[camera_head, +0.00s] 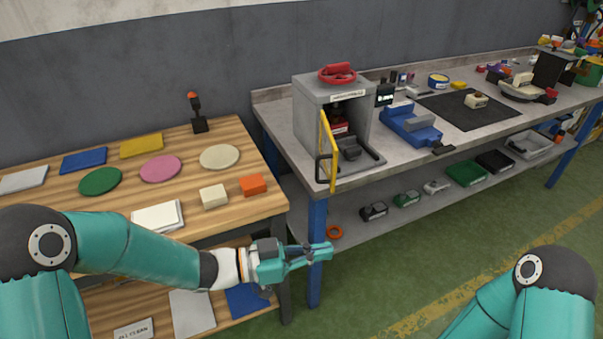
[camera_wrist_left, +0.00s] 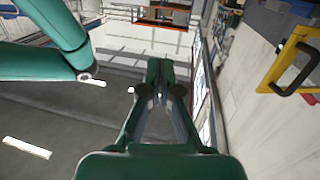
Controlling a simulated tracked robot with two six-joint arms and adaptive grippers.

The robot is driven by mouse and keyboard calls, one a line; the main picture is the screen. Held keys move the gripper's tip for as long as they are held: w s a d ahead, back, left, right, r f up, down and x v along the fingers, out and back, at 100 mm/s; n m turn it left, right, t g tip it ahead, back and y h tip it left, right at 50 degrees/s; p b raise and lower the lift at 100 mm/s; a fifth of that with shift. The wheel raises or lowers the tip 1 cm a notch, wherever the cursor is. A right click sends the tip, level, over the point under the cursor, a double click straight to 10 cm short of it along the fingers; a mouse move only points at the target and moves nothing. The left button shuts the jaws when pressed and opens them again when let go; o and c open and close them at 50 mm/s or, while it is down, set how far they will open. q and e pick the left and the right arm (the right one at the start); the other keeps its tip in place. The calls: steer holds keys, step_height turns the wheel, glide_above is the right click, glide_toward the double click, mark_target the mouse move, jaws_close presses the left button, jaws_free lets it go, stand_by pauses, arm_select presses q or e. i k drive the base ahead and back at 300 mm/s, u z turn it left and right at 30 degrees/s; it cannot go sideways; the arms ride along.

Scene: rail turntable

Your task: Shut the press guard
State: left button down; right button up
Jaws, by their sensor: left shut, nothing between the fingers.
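The press (camera_head: 318,118) is a grey box with a red handwheel on top, standing on the left end of the grey workbench. Its guard (camera_head: 327,150) is a yellow-framed panel that stands swung outward at the front left edge, leaving the press front open. A black handle sits on the guard. In the left wrist view the yellow guard frame (camera_wrist_left: 285,62) and black handle show at the right edge. My left gripper (camera_head: 328,250) is shut and empty, below and in front of the guard, apart from it. My right gripper is out of view.
A wooden table (camera_head: 240,155) with coloured discs, blocks and plates stands at the left. A blue vise (camera_head: 410,124) and black mat (camera_head: 455,112) lie right of the press. A blue bench leg (camera_head: 317,240) is near my left gripper. The floor in front is clear.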

mark_target(328, 147)
steer(key=u, duration=1)
steer(key=i, duration=0.7)
steer(key=z, duration=0.7)
